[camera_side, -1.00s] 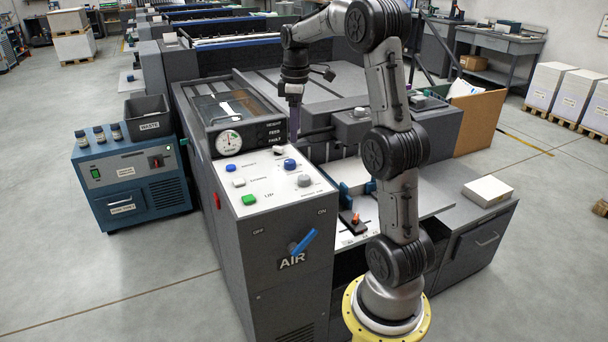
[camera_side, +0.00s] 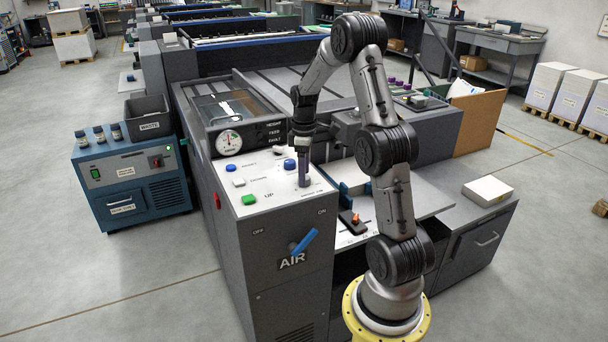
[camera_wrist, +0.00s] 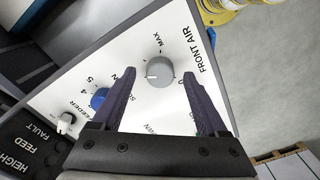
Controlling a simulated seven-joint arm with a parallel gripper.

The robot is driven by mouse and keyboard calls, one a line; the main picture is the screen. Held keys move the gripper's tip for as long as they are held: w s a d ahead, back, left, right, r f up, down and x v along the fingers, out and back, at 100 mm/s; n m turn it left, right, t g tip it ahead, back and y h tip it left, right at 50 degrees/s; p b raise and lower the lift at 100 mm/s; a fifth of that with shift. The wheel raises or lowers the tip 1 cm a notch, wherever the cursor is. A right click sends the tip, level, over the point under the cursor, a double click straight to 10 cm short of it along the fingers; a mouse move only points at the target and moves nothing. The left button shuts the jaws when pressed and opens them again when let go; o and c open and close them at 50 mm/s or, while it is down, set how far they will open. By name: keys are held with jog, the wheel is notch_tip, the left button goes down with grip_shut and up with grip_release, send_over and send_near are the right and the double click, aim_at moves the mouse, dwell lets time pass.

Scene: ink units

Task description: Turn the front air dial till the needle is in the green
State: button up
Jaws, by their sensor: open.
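The grey front air dial (camera_wrist: 159,71) has a white pointer mark and sits on the white panel beside the printed words FRONT AIR and MAX. In the wrist view it lies between my two dark purple fingertips, with a gap on each side. My gripper (camera_side: 304,184) is open and points down over the dial, which it mostly hides in the side view. The fingertips look low, near the dial's height; contact cannot be seen. The round white gauge (camera_side: 229,142) stands behind the panel. Its needle is too small to read surely against the coloured marks.
A blue knob (camera_side: 290,165), a white switch and a green button (camera_side: 249,199) share the panel. A blue AIR lever (camera_side: 303,241) is on the cabinet's front. A dark display block with HEIGHT, FEED and FAULT labels stands behind the panel.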

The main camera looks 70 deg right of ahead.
jog(key=shift+f, duration=0.55)
grip_shut()
